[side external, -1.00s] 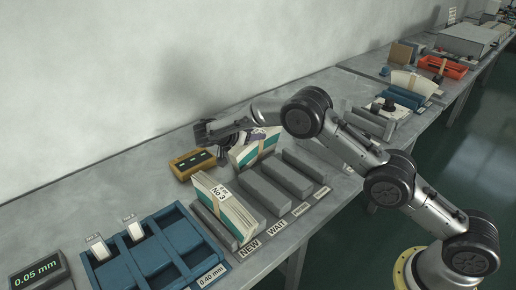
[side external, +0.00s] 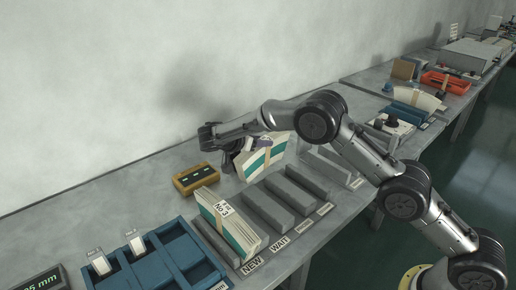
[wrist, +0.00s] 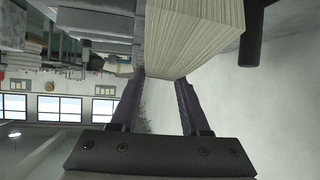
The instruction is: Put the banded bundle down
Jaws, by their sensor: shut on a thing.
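My gripper (side external: 236,148) is shut on the banded bundle (side external: 256,166), a stack of white sheets with a teal stripe and a tan band. It holds the bundle above the bench, behind the grey rack's middle bars. In the wrist view the bundle (wrist: 195,40) shows its sheet edges beyond the fingertips (wrist: 160,78). The grey slotted rack (side external: 268,205) has front labels including NEW and WAIT. Another bundle marked No 3 (side external: 228,222) stands in its slot by the NEW label. The bundle's lower edge is partly hard to judge against the rack.
A yellow-brown box with a dark top (side external: 196,179) sits close left of the bundle. A blue compartment tray (side external: 165,262) and a dark display (side external: 38,280) are at front left. The rack's right-hand slots look empty. Blue and orange trays (side external: 447,82) stand farther along.

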